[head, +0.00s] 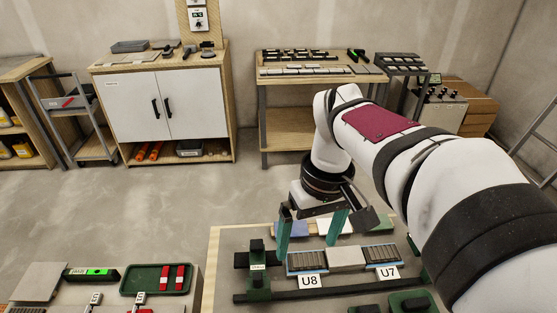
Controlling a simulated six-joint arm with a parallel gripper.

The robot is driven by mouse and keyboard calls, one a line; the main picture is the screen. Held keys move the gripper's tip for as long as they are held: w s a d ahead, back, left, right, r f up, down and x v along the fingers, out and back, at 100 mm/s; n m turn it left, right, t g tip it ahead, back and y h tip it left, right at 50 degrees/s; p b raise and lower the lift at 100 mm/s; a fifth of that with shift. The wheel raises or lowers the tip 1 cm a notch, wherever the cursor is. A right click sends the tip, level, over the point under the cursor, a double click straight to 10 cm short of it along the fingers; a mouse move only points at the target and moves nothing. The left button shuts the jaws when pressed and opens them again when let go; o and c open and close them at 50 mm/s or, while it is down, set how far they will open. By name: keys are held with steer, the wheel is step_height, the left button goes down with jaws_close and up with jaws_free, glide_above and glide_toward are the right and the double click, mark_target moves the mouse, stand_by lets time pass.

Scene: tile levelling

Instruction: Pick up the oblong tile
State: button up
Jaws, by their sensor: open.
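My gripper (308,250) is open, with its two teal fingers pointing down over the workbench at the lower middle. No tile shows held between the fingers. Behind the fingers lie a blue tile (296,229), a whitish oblong tile (322,226) and a green tile (381,223) in a row. The right finger hides part of the whitish tile. In front, a pale grey oblong block (346,259) lies between two ribbed pieces labelled U8 (308,281) and U7 (388,272). I cannot tell whether the fingers touch anything.
A green tray (156,280) with red pieces stands on the left table. My arm covers the right side. Cabinets and benches stand far back.

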steer(key=w+f+n, duration=0.3)
steer(key=w+n, duration=0.2)
steer(key=w, duration=0.3)
steer(key=w+d+f+n+h, duration=0.1)
steer(key=w+f+n, duration=0.3)
steer(key=w, duration=0.4)
steer(key=w+f+n, duration=0.3)
steer(key=w+n, duration=0.2)
steer(key=w, duration=0.3)
steer(key=shift+n, duration=0.4)
steer(key=f, duration=1.6)
steer(key=shift+w+a+f, duration=0.1)
steer(key=shift+w+f, duration=0.15)
steer(key=shift+w, duration=0.1)
steer(key=shift+c, duration=0.3)
